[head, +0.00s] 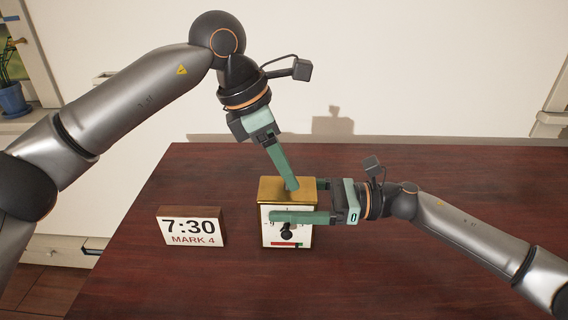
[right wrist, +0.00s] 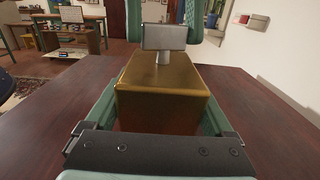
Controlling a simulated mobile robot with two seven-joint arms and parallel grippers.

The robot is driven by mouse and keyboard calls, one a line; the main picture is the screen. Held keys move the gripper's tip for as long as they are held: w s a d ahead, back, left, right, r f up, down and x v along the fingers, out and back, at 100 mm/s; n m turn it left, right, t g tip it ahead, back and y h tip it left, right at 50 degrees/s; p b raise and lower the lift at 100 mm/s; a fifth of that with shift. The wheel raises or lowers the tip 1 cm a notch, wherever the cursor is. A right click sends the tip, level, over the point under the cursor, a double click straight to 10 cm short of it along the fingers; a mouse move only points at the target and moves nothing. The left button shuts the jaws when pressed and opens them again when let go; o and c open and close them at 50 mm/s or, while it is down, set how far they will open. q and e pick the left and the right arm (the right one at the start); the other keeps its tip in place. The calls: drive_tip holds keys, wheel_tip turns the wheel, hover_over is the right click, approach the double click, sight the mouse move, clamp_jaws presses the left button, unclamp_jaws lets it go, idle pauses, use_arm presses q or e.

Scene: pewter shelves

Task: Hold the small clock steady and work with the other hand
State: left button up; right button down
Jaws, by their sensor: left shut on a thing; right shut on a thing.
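The small clock (head: 272,231) stands upright on the dark wooden table; it has a brass case and a white face with a black knob (head: 287,234) and a red bar. My right gripper (head: 318,202) comes from the right and is shut on the clock's case, one finger across the face and one behind. The right wrist view shows the brass top (right wrist: 160,85) between its fingers. My left gripper (head: 291,186) reaches down from above and is shut on a flat grey key (right wrist: 165,36) whose stem meets the clock's top. The key is hidden in the head view.
A sign block (head: 190,227) reading "7:30 MARK 4" stands on the table (head: 380,285) left of the clock. The table around both is clear. A white wall (head: 400,70) rises behind, and a potted plant (head: 12,98) sits at the far left.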

use_arm(q)
clamp_jaws()
drive_tip(key=shift+m+g, duration=0.4)
drive_tip(key=shift+m, duration=0.7)
drive_tip(key=o, duration=0.9)
unclamp_jaws()
drive_tip(key=shift+r, duration=0.1)
drive_tip(key=v, duration=1.2)
drive_tip(key=shift+a, duration=0.15)
